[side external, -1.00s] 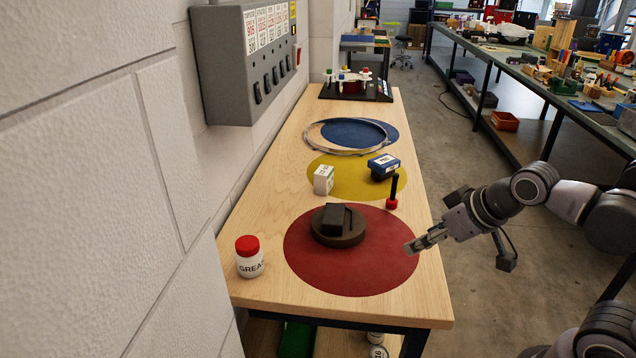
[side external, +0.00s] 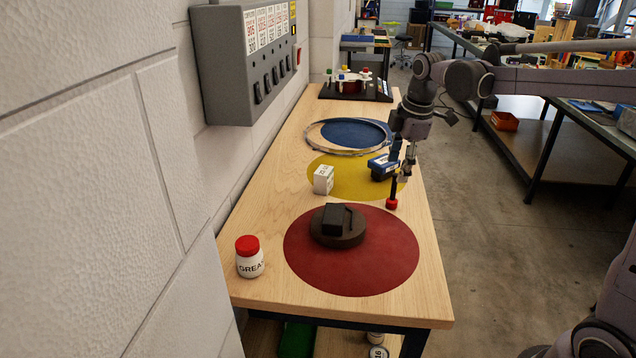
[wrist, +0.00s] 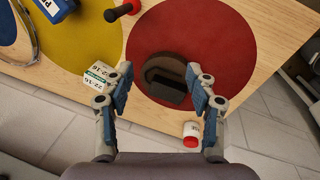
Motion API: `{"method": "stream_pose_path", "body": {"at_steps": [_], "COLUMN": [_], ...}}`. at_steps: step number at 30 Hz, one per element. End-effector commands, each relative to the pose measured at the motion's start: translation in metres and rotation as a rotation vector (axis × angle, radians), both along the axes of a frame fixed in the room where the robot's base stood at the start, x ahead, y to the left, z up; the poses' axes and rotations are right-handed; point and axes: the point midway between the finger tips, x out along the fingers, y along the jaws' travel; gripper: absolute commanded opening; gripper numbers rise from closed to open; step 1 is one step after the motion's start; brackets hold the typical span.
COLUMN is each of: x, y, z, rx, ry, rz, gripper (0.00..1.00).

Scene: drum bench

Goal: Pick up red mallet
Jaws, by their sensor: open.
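The red mallet (side external: 392,203) stands head-down with its black handle upright, near the right edge of the bench between the yellow and red circles. It also shows at the top edge of the wrist view (wrist: 134,5), partly cut off. My gripper (side external: 407,176) points down above the bench's right edge, close to the mallet handle in the side view; its fingers are small there. In the wrist view my gripper (wrist: 160,78) is open, with nothing between its fingers, and the mallet lies beyond the fingertips, up and to the left.
A blue box (side external: 383,166) is close beside my gripper. A white box (side external: 323,180) stands to the left on the yellow circle (side external: 345,185). A dark round block (side external: 338,238) sits on the red circle (side external: 390,262). A grease jar (side external: 249,258) stands front left. A metal ring (side external: 311,140) lies farther back.

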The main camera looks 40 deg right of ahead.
Motion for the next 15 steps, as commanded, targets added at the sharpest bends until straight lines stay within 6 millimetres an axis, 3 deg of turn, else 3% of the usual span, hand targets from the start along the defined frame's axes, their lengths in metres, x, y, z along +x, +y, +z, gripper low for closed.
{"method": "stream_pose_path", "body": {"at_steps": [6, 15], "x": [0.04, 0.064], "y": [-0.04, -0.075], "z": [-0.022, -0.051], "rx": [-0.023, -0.014], "ry": [0.114, 0.203], "rz": [0.262, 0.512], "gripper": [0.57, 0.57]}}
